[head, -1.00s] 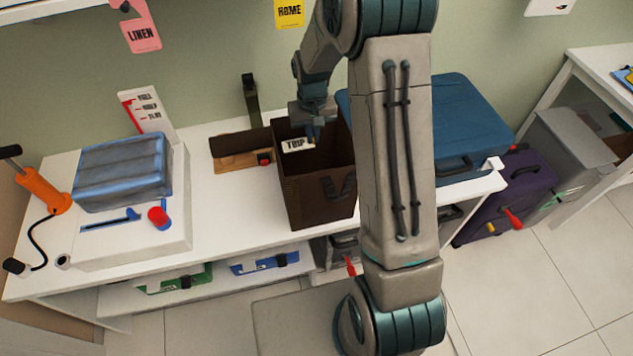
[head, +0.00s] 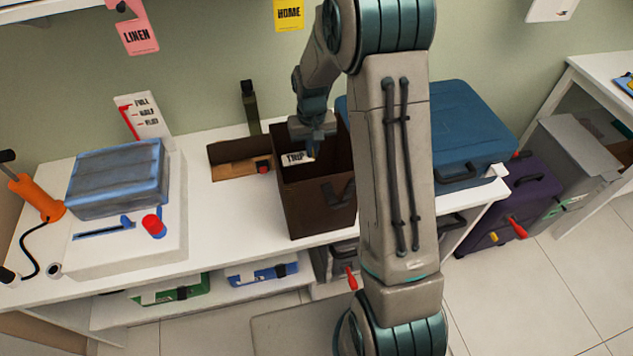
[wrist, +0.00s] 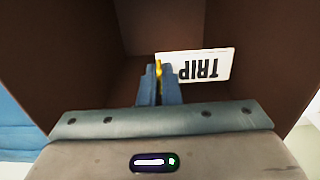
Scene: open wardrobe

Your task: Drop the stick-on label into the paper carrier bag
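The stick-on label is a white card reading TRIP (head: 294,159), and it shows upside down in the wrist view (wrist: 205,66). My gripper (head: 312,151) has its two fingers close together on a thin yellow edge beside the card in the wrist view (wrist: 158,80). The card sticks out to one side of the fingers. The paper carrier bag (head: 318,212) is dark brown, open at the top and upright on the white bench. The label and fingertips are within the bag's opening, with brown walls (wrist: 95,45) around them. The bag's right side is hidden by my arm.
A blue suitcase (head: 468,130) stands right of the bag. A brown open box (head: 232,170) lies behind left, and a blue packed bundle (head: 118,178) sits on a white device further left. Pink LINEN (head: 139,37) and yellow HOME (head: 289,14) tags hang above.

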